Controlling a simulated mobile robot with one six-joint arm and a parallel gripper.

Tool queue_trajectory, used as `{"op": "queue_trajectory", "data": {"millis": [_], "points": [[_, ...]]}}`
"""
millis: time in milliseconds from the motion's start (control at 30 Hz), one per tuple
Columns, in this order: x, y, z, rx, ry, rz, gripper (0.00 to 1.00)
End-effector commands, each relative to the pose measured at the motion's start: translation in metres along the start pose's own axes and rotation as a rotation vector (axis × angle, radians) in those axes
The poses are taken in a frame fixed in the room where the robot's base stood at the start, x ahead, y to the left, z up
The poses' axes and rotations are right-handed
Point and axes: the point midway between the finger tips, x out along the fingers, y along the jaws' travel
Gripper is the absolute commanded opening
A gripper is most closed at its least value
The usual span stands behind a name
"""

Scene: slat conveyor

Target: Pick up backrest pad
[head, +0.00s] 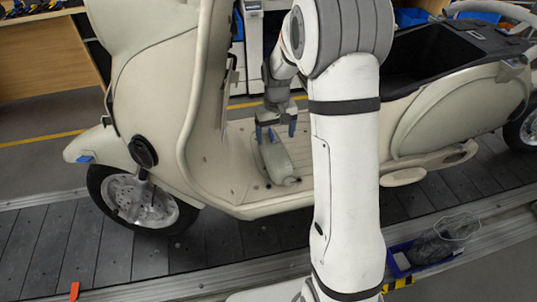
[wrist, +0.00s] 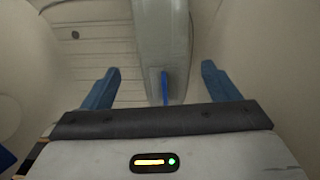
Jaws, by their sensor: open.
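The backrest pad (head: 277,163) is a long grey-beige piece lying on the scooter's footboard. In the wrist view the pad (wrist: 162,40) runs away from me between my fingers, with a narrow blue strip on its near end. My gripper (head: 275,133) is open, pointing down over the pad, its blue fingertips on either side. In the wrist view my gripper (wrist: 159,68) shows clear gaps between both fingers and the pad. I cannot tell how far the fingertips are above the footboard.
The cream scooter (head: 150,90) stands on the dark slat conveyor (head: 60,240). Its front shield rises left of my gripper, and an open black seat compartment (head: 430,65) lies to the right. A blue bin (head: 400,262) with mesh-like contents sits at the lower right.

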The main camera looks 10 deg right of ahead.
Motion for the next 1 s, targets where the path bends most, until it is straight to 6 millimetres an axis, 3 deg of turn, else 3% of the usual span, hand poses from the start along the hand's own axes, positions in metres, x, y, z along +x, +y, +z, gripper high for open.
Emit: {"op": "queue_trajectory", "data": {"millis": [500,800,1000], "points": [[0.066,-0.004,0.000,0.001,-0.002,0.000,0.82],[0.071,-0.004,0.000,0.002,0.001,0.000,0.82],[0.071,-0.003,0.000,0.003,0.001,0.000,0.66]]}}
